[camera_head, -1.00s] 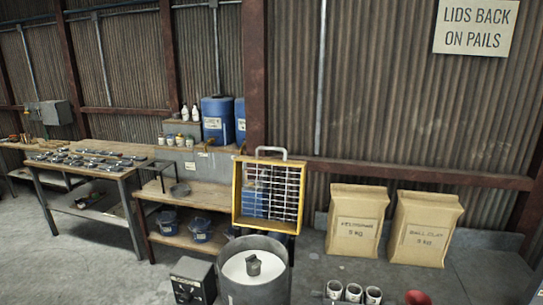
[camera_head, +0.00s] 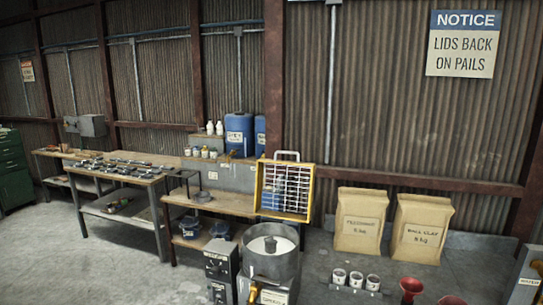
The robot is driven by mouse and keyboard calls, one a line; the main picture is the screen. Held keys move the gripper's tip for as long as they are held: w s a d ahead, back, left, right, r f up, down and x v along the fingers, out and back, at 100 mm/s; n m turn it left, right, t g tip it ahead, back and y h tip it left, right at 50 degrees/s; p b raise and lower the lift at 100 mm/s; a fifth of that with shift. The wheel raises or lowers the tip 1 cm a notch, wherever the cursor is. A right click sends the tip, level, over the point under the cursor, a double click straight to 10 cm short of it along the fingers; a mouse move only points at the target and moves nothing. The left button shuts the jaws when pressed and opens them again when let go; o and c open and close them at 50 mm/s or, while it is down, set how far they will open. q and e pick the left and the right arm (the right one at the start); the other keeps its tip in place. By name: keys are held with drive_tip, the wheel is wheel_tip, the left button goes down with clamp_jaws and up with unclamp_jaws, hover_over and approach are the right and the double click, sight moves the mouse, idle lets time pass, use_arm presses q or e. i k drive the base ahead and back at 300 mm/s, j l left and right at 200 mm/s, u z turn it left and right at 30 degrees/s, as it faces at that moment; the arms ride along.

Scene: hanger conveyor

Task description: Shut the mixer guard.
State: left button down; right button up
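The mixer guard (camera_head: 284,190) is a yellow frame with metal bars and a pale handle (camera_head: 287,154) along its top. It stands raised, nearly upright, behind the mixer bowl. The mixer bowl (camera_head: 271,265) is a grey round drum with whitish contents and a dark knobbed part in the middle. Its top is uncovered. A labelled housing (camera_head: 268,292) is at its front. Neither of my grippers shows in the view.
A dark control box (camera_head: 220,272) stands left of the bowl. Two paper sacks (camera_head: 360,220) stand against the wall at the right. White cups (camera_head: 356,280) and red funnels (camera_head: 411,287) are at the lower right. Shelves and a tool bench (camera_head: 118,170) line the left.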

sight(257, 212)
drive_tip(key=u, duration=1.7)
drive_tip(key=i+j+u, duration=0.15)
drive_tip(key=i+u, duration=0.65)
drive_tip(key=i, duration=0.15)
drive_tip(key=i+z, duration=0.5)
drive_tip(key=i, duration=0.2)
drive_tip(key=i+j+z, duration=0.15)
drive_tip(key=i+z, duration=0.3)
drive_tip(key=i, duration=0.25)
drive_tip(key=i+l+z, duration=0.15)
drive_tip(key=i+z, duration=0.55)
drive_tip(key=z, duration=0.25)
drive_tip(key=i+z, duration=0.45)
drive_tip(key=i+l+z, duration=0.15)
drive_tip(key=i+z, duration=0.15)
drive_tip(key=i, duration=0.4)
drive_tip(key=i+z, duration=0.3)
drive_tip(key=i, duration=0.35)
drive_tip(key=i+z, duration=0.35)
drive_tip(key=i+j+z, duration=0.1)
drive_tip(key=z, duration=0.25)
drive_tip(key=i+j+z, duration=0.2)
drive_tip(key=z, duration=1.95)
drive_tip(key=i+j, duration=0.05)
drive_tip(key=j, duration=0.05)
